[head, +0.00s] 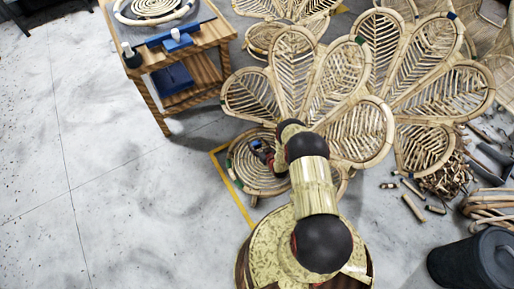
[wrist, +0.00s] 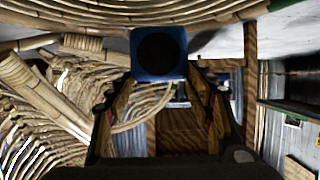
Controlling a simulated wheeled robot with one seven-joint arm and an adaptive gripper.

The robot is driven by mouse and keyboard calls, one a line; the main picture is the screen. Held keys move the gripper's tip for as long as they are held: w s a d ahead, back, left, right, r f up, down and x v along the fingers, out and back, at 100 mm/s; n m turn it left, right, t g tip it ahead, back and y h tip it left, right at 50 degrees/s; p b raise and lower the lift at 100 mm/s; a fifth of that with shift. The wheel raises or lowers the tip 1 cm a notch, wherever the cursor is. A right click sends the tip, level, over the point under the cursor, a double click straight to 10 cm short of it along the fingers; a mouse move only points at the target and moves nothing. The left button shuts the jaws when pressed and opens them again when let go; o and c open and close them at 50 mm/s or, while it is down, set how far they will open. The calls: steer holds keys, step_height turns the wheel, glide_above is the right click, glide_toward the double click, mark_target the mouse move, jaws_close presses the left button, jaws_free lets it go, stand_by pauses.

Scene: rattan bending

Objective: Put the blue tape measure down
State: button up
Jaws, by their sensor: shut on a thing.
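The blue tape measure (wrist: 159,72) has a round black face and shows at the top middle of the wrist view, at the ends of the two fingers. My gripper (wrist: 160,88) is shut on it. In the head view my gripper (head: 262,152) is over the round rattan seat (head: 248,172) of a petal-backed chair, small and partly behind my arm.
A wooden cart (head: 185,60) at the upper left carries a rattan coil (head: 152,8) and blue items. Petal-shaped rattan backs (head: 340,90) stand behind and right of my gripper. Rattan offcuts (head: 450,178) and a dark bin (head: 475,262) are at right. The left floor is clear.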

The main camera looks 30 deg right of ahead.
mark_target(258, 147)
steer(key=shift+w+d+f+b, duration=0.15)
steer(key=shift+f+b, duration=0.25)
steer(key=shift+f, duration=0.5)
steer(key=shift+w+d+f+b, duration=0.15)
steer(key=shift+f+b, duration=0.25)
steer(key=shift+f, duration=0.5)
steer(key=shift+a, duration=0.1)
steer(key=shift+f, duration=0.15)
steer(key=o, duration=1.7)
steer(key=shift+c, duration=0.2)
steer(key=shift+o, duration=0.7)
